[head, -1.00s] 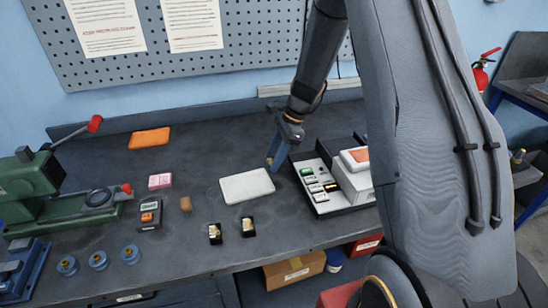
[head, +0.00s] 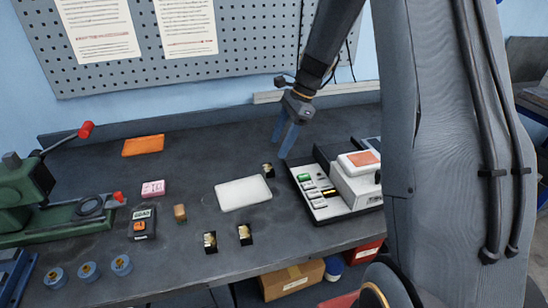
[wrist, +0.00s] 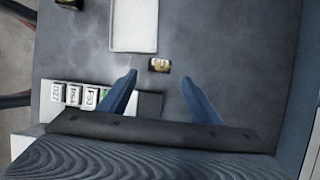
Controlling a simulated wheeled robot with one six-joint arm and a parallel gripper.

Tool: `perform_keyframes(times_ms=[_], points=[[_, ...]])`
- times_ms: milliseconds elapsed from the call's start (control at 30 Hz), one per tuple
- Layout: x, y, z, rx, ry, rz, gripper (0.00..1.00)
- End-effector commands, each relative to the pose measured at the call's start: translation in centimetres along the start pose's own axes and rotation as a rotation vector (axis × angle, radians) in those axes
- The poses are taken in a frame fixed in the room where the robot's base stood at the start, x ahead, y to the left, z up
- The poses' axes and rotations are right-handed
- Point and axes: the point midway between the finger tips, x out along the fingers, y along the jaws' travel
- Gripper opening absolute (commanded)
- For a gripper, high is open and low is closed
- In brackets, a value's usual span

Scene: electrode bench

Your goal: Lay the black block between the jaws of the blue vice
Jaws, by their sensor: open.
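Several views of small black blocks with gold-coloured tops show here. One black block (head: 268,170) lies on the bench by the white tray's right corner; it also shows in the wrist view (wrist: 159,65). Two more black blocks (head: 210,242) (head: 245,234) lie near the front edge. My gripper (head: 281,148) is open and empty above the bench, near the first block. In the wrist view its two blue fingers (wrist: 159,77) are apart, with that block beyond and between their tips. The blue vice (head: 14,272) is at the far left front, cut by the frame edge; its jaws are unclear.
A white tray (head: 243,193) lies mid-bench. A white device and key panel (head: 318,198) stand right of it. A green press (head: 30,195), pink block (head: 153,188), meter (head: 142,223), brown cylinder (head: 180,213) and blue round pieces (head: 88,272) lie left.

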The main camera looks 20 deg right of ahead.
Motion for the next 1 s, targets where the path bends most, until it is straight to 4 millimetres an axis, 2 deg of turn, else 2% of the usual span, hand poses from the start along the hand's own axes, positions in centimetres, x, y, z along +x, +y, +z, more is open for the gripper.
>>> perform_keyframes(times_ms=[33, 200, 367, 467, 700, 800, 900, 1000], points=[[-0.9, -0.1, -0.1, 0.000, 0.000, -0.003, 0.57], [-2.7, 0.0, -0.1, 0.001, 0.000, -0.001, 0.57], [-3.2, 1.2, 0.4, -0.070, 0.027, 0.003, 0.57], [-2.8, 4.1, 1.2, -0.253, 0.092, 0.014, 0.57], [-1.2, 14.8, 2.7, -0.976, 0.301, 0.098, 0.57], [-0.6, 18.5, 3.0, -1.244, 0.360, 0.138, 0.57], [-0.1, 21.0, 3.1, -1.435, 0.397, 0.170, 0.57], [0.2, 22.3, 3.1, -1.538, 0.414, 0.189, 0.61]])
